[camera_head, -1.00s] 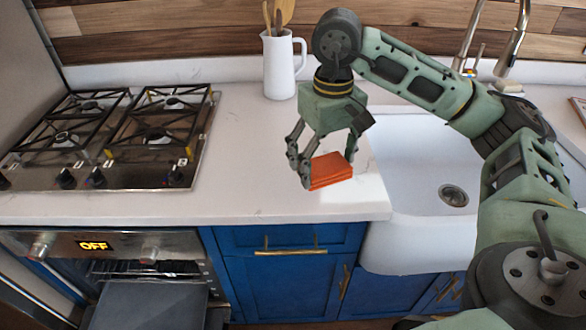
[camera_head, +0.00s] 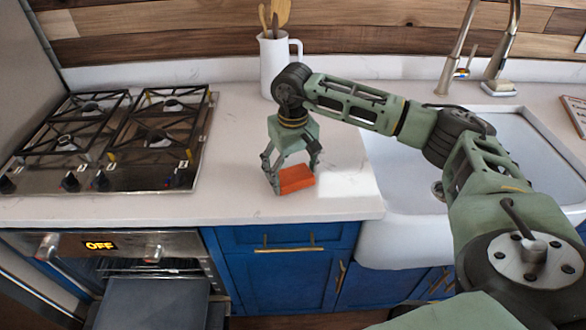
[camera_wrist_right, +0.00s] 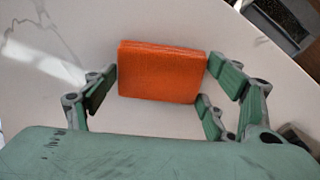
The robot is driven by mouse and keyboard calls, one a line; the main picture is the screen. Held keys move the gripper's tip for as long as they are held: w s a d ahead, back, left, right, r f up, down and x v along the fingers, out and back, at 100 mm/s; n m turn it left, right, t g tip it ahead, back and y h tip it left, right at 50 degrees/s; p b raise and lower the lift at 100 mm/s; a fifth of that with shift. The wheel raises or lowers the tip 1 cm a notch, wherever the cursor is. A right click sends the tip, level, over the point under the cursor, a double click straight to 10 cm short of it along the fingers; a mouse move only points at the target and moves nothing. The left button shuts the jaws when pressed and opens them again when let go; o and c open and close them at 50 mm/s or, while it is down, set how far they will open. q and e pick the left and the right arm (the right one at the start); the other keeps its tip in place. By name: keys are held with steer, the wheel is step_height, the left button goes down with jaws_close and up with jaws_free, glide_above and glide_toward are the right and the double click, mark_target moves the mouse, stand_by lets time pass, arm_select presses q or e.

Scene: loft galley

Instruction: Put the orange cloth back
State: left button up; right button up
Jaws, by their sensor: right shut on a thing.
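The orange cloth (camera_head: 297,179) is a folded rectangular block at the counter between the stove and the sink. My right gripper (camera_head: 293,177) comes down over it from above, with its fingers at the cloth's two sides, shut on it. In the right wrist view the cloth (camera_wrist_right: 160,72) sits between the fingers (camera_wrist_right: 161,80), with white counter behind it. I cannot tell whether the cloth touches the counter or hangs just above it. My left gripper is not in view.
A gas cooktop (camera_head: 120,140) lies to the left, above an oven with its door open (camera_head: 150,303). A white jug of wooden utensils (camera_head: 277,66) stands behind my right gripper. The white sink (camera_head: 400,219) and faucet (camera_head: 505,45) are to the right. Counter left of the cloth is clear.

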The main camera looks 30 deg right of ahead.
mark_target(293, 174)
steer(key=o, duration=1.1)
step_height(293, 174, up, 12)
steer(key=b, duration=0.3)
